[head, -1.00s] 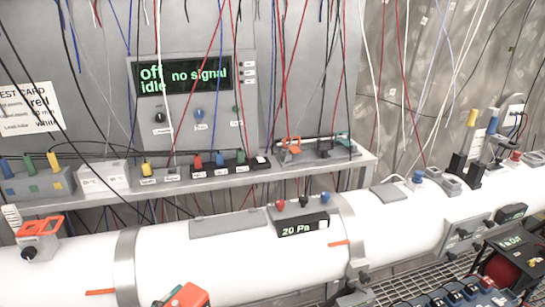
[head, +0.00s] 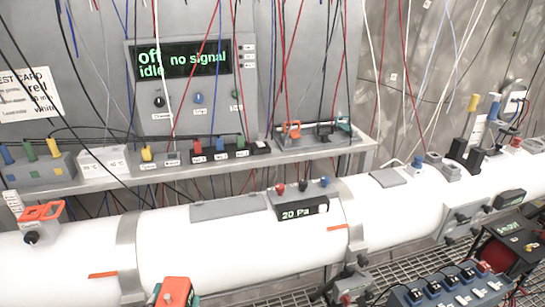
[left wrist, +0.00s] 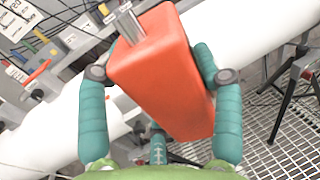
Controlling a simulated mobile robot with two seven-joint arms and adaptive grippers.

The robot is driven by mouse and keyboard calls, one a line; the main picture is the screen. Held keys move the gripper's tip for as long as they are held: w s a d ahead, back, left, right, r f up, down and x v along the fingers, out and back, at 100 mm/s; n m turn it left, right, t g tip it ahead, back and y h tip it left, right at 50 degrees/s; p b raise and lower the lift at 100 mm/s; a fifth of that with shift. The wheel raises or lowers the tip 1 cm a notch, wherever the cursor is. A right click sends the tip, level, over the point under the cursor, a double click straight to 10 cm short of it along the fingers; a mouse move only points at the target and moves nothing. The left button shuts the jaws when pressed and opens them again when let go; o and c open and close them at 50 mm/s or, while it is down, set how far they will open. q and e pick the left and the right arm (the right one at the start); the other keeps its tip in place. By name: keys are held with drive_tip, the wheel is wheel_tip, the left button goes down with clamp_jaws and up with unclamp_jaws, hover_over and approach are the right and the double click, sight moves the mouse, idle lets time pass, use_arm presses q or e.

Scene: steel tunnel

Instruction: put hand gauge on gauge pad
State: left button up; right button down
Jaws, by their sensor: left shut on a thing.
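The hand gauge appears to be the orange block (head: 175,292) at the bottom edge of the head view. In the left wrist view the orange block (left wrist: 160,75) has a short metal stem on top. My left gripper (left wrist: 160,92) is shut on it, with teal fingers on both sides. The block is held in front of the white pipe. A flat grey plate (head: 228,207) lies on top of the pipe, and a smaller grey plate (head: 390,177) is farther right. I cannot tell which is the gauge pad. My right gripper is not in view.
A black 20 Pa display (head: 302,208) sits beside the long plate. An orange-handled valve (head: 40,220) stands at the pipe's left. A shelf (head: 220,172) with connector boxes runs behind, under hanging wires. A blue-grey connector box (head: 440,290) is at lower right.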

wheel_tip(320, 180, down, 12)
drive_tip(key=b, duration=1.1)
